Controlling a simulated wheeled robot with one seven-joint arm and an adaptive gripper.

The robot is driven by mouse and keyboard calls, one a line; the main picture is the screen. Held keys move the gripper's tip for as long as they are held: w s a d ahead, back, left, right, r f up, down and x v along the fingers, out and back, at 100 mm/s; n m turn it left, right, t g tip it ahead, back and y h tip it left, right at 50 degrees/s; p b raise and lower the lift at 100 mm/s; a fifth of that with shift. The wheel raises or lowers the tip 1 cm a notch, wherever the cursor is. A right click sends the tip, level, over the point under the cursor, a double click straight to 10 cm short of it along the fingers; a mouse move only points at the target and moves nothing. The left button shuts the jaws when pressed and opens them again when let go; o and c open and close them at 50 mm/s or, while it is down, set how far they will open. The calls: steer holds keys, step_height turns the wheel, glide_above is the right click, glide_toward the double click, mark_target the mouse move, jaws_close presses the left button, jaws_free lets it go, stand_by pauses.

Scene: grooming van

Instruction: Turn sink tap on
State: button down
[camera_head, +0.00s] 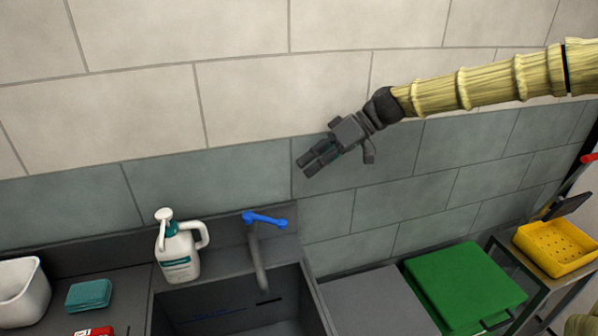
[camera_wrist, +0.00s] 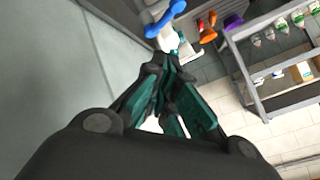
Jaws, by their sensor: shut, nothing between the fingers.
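The sink tap (camera_head: 257,262) is a grey curved spout with a blue lever handle (camera_head: 265,220) on top. It stands at the back edge of the dark sink (camera_head: 247,315). My gripper (camera_head: 306,170) is in the air above and to the right of the tap, near the tiled wall, apart from the handle. Its fingers are shut and empty. In the wrist view the blue handle (camera_wrist: 165,18) shows at the top, beyond the closed fingertips (camera_wrist: 165,62). The sink's inside is only partly in view.
A white pump jug (camera_head: 178,252) stands just left of the tap. A teal sponge (camera_head: 89,295) and a white bin (camera_head: 22,290) are farther left. A green lid (camera_head: 464,285) and a yellow basket (camera_head: 556,247) are at the right. The air between gripper and tap looks clear.

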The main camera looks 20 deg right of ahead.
steer(key=p, duration=0.2)
glide_toward(264, 220)
steer(key=w+a+r, duration=0.1)
steer(key=w+a, duration=0.2)
steer(key=f, duration=0.1)
steer(key=s+a+f+p, duration=0.1)
steer(key=f+p, duration=0.1)
steer(key=shift+s+a, duration=0.15)
steer(key=shift+s, duration=0.15)
steer(key=shift+a+f, duration=0.1)
